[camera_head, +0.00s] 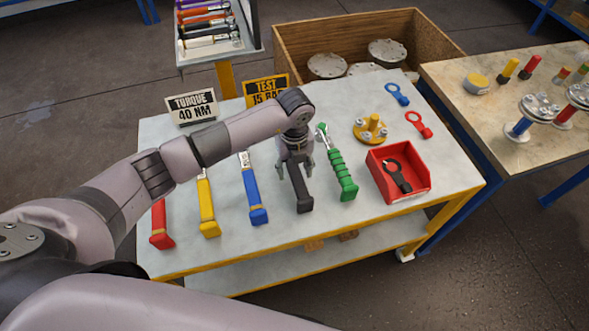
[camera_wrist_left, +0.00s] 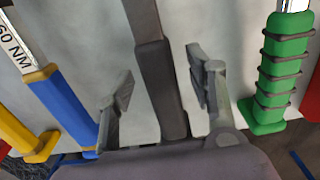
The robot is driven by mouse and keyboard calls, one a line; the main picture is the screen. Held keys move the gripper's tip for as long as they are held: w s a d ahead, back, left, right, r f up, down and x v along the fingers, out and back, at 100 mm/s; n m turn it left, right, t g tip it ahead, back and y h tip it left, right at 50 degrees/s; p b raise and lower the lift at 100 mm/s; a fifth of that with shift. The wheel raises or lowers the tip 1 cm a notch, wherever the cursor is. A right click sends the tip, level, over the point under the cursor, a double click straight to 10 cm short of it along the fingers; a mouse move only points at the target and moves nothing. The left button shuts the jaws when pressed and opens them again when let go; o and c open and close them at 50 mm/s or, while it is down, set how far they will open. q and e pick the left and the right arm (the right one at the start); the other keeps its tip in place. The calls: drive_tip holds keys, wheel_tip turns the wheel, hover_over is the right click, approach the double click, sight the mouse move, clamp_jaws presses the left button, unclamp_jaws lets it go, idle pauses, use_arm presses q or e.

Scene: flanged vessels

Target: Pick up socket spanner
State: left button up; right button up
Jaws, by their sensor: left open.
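My left gripper (camera_head: 295,172) is open above the table, with its fingers on either side of a black-handled tool (camera_head: 304,200). In the left wrist view the black handle (camera_wrist_left: 160,80) runs between the two open fingers, with gaps on both sides. A green tool with a ribbed handle (camera_head: 341,178) and a metal head lies just right of the gripper; it also shows in the left wrist view (camera_wrist_left: 277,75). The green tool looks like a socket spanner, but I cannot tell which one bears that name. The black tool's head is hidden. My right gripper is not in view.
Blue (camera_head: 255,200), yellow (camera_head: 207,212) and red (camera_head: 160,225) wrenches lie to the left. A red tray (camera_head: 414,161) holding a dark tool stands at right, near a yellow flanged part (camera_head: 372,128). Two signs stand behind; the wooden crate (camera_head: 300,50) is beyond.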

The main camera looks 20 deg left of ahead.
use_arm(q)
clamp_jaws()
idle(0.7)
